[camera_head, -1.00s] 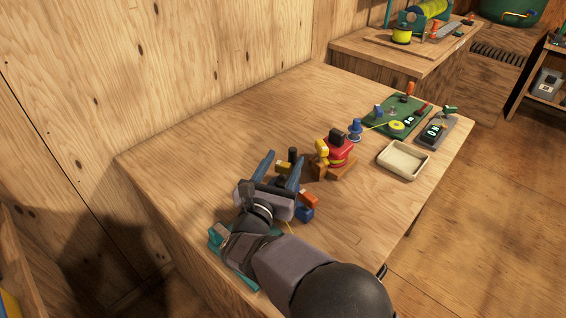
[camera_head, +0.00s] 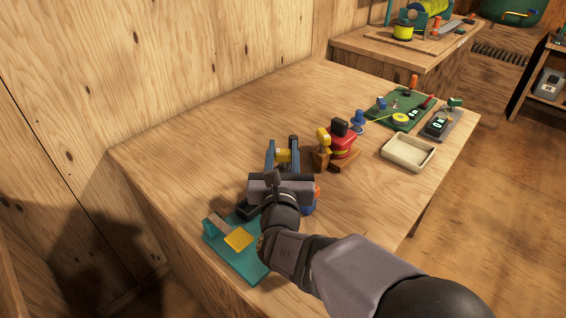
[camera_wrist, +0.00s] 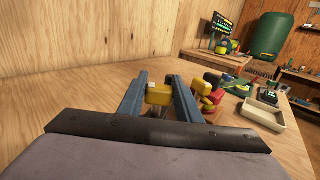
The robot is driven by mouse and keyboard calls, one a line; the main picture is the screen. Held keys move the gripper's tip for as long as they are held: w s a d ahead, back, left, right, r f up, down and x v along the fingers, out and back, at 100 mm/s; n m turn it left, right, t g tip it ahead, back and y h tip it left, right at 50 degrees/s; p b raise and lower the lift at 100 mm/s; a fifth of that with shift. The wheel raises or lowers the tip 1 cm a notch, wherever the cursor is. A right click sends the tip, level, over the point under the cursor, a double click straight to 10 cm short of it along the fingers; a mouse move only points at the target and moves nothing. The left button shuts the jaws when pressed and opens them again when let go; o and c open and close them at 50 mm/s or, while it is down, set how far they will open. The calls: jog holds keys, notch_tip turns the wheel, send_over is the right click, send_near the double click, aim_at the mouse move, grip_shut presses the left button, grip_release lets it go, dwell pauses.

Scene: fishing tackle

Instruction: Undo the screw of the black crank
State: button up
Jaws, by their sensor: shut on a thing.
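My gripper (camera_head: 282,148) is over the near part of the bench, its two blue fingers shut on a yellow screw head (camera_head: 283,157). In the wrist view the yellow screw head (camera_wrist: 158,94) sits between the fingers (camera_wrist: 157,86). A dark upright piece (camera_head: 294,141), seemingly the black crank, stands close to the right finger in the head view. The blue body (camera_head: 309,208) below is mostly hidden by my gripper, so I cannot see how the screw sits in it.
A red reel (camera_head: 345,148) with yellow and black parts stands on a wooden base just right of my gripper. A cream tray (camera_head: 408,153), a blue spool (camera_head: 358,120) and a green board (camera_head: 400,108) lie beyond. A teal board (camera_head: 236,258) is at the near edge. The bench's left is clear.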

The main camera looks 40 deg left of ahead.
jog(key=shift+n+g+y+b, duration=0.8)
jog(key=shift+n+y+b, duration=0.15)
jog(key=shift+b, duration=1.7)
jog(key=shift+r+n+g+y+b, duration=0.15)
jog(key=shift+n+g+y+b, duration=0.15)
jog(key=shift+g, duration=0.2)
jog(key=o, duration=1)
jog(key=shift+o, duration=0.2)
jog(key=v, duration=0.7)
jog(key=shift+s+b, duration=0.15)
jog(key=shift+b, duration=0.3)
jog(key=shift+d, duration=0.15)
jog(key=shift+c, duration=0.6)
